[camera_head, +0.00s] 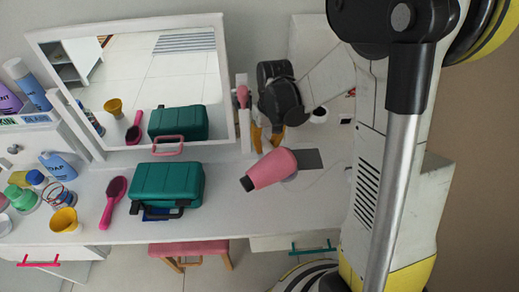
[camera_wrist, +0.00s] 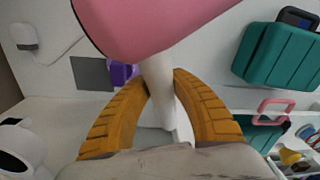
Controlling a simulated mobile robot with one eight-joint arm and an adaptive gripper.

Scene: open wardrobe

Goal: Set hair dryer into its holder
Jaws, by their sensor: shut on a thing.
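The pink hair dryer (camera_head: 271,168) is held over the white tabletop, its dark nozzle pointing to the lower left. In the wrist view its pink body (camera_wrist: 150,22) fills the top, and its pale handle (camera_wrist: 159,88) runs down between the orange fingers. My gripper (camera_head: 267,137) is shut on that handle; the fingers also show in the wrist view (camera_wrist: 161,82). I cannot make out the holder for certain. A small purple thing (camera_wrist: 120,74) shows partly behind the handle; I cannot tell what it is.
A dark flat square (camera_head: 312,158) lies on the table (camera_head: 225,215) right of the dryer. A teal case (camera_head: 168,183) and pink hairbrush (camera_head: 113,197) lie to the left, before the mirror (camera_head: 150,85). Bottles crowd the far left. A pink stool (camera_head: 189,248) stands below.

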